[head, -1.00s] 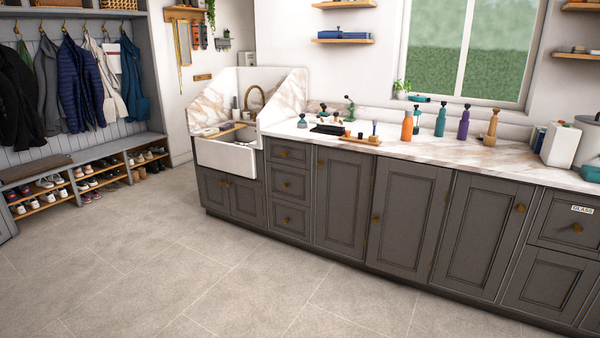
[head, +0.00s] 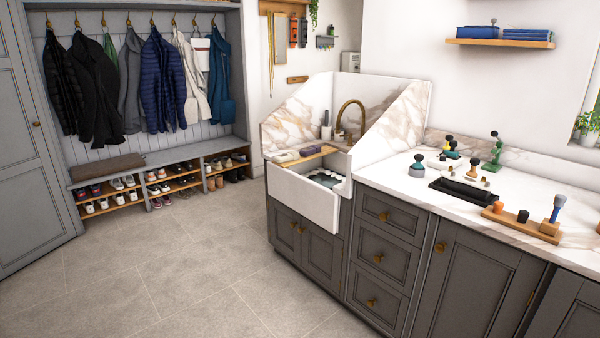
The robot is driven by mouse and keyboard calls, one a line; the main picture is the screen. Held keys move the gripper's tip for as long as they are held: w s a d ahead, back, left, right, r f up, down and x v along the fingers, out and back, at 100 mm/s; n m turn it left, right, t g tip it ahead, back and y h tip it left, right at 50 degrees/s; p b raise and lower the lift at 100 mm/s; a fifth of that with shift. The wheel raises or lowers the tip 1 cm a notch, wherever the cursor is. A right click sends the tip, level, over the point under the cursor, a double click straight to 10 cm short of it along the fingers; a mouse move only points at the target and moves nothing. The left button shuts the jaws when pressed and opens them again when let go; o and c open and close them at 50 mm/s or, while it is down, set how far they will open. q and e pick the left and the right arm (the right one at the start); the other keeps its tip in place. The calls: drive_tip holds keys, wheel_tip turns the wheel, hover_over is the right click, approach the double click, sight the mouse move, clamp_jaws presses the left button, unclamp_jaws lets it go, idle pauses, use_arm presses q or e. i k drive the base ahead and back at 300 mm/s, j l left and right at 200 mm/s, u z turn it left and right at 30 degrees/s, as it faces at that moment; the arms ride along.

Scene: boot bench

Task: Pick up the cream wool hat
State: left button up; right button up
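I cannot make out a cream wool hat anywhere in the head view. The boot bench (head: 150,158) stands at the back left, with a folded brown-grey cushion or cloth (head: 107,167) on its seat. Above it several coats hang on hooks, among them a navy puffer jacket (head: 164,82) and a cream or white coat (head: 196,90). Neither of my grippers is in view.
Pairs of shoes (head: 122,182) fill the cubbies under the bench. A white sink (head: 310,200) and grey cabinets (head: 385,255) with a marble counter (head: 400,180) stand at the right. The tiled floor (head: 180,260) before the bench is clear.

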sight(291, 156)
drive_tip(key=i+j+u, duration=0.1)
drive_tip(key=i+u, duration=0.15)
drive_tip(key=i, duration=0.8)
drive_tip(key=i+l+u, duration=0.15)
drive_tip(key=i+u, duration=0.15)
drive_tip(key=i, duration=0.75)
